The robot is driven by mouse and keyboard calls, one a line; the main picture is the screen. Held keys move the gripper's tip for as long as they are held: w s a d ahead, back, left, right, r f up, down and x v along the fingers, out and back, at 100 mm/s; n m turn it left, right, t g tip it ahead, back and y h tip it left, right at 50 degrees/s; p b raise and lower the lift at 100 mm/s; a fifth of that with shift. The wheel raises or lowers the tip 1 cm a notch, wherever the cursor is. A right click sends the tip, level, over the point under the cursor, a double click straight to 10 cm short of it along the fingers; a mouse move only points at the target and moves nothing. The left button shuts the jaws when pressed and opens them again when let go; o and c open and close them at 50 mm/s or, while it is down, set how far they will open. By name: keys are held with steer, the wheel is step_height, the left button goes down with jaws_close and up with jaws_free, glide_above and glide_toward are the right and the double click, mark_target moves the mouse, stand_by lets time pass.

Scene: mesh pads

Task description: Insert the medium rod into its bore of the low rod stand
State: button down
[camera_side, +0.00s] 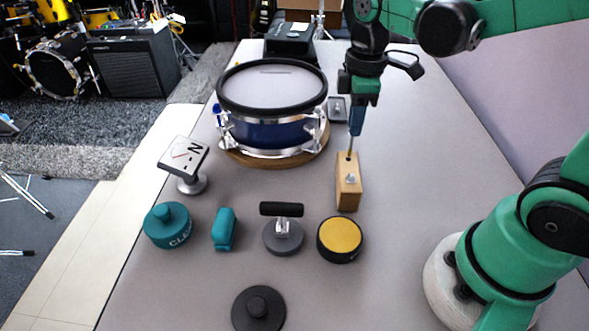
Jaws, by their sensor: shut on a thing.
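My gripper (357,118) points down above the block and is shut on the medium rod (351,144). The bore itself is not clearly visible.
A blue snare drum (272,110) stands close left of my gripper. In front are a yellow-topped puck (340,238), a T-handled weight (283,237), teal pieces (223,229), and a dark knobbed disc (258,309). A tilted sign (184,158) stands left.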

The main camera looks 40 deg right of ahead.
steer(key=shift+f, duration=2.1)
steer(key=c, duration=0.8)
jaws_free()
steer(key=shift+r, duration=2.75)
